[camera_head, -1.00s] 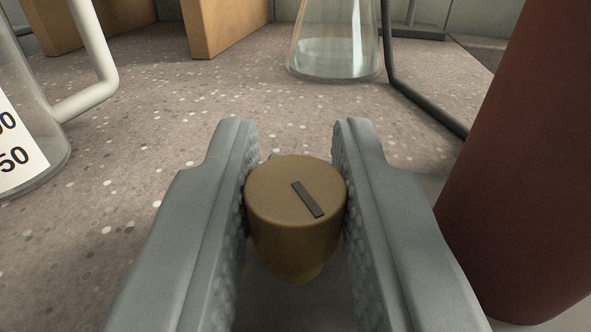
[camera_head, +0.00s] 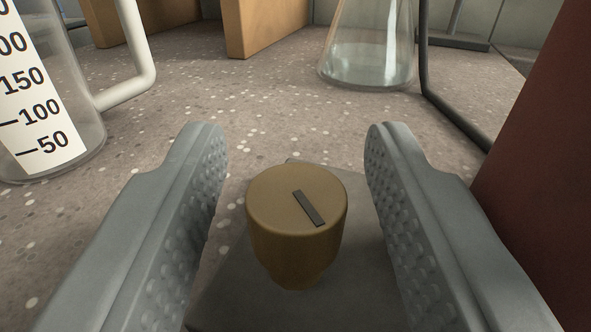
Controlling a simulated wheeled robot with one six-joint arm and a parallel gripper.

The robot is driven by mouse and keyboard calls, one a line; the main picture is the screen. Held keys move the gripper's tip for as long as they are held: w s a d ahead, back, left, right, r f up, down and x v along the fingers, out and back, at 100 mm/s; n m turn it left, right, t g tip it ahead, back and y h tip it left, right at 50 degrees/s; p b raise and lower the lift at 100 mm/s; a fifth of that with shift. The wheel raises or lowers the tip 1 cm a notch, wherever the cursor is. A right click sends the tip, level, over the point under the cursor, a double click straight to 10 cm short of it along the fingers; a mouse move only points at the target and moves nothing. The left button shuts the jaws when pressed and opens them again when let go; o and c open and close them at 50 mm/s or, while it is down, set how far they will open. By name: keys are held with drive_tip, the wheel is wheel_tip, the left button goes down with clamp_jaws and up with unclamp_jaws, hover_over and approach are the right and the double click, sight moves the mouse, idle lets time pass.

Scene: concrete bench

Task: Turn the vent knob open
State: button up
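The vent knob (camera_head: 290,235) is a round brass-coloured cap with a narrower neck, in the lower middle of the view. A dark slot mark on its top runs slantwise, from upper left to lower right. It stands on a grey plate (camera_head: 235,297) on the speckled bench. My gripper (camera_head: 296,155) is open, with one studded grey finger on each side of the knob. Clear gaps show between the knob and both fingers. The lower part of the neck and plate is partly out of view.
A measuring jug (camera_head: 60,110) with a white handle stands at left. A glass flask (camera_head: 368,50) with clear liquid stands at the back, near wooden blocks (camera_head: 265,28) and a dark rod (camera_head: 440,95). A dark red cylinder (camera_head: 545,170) is close on the right.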

drive_tip(key=s, duration=1.7)
drive_tip(key=shift+s+d, duration=0.2)
drive_tip(key=shift+d, duration=0.1)
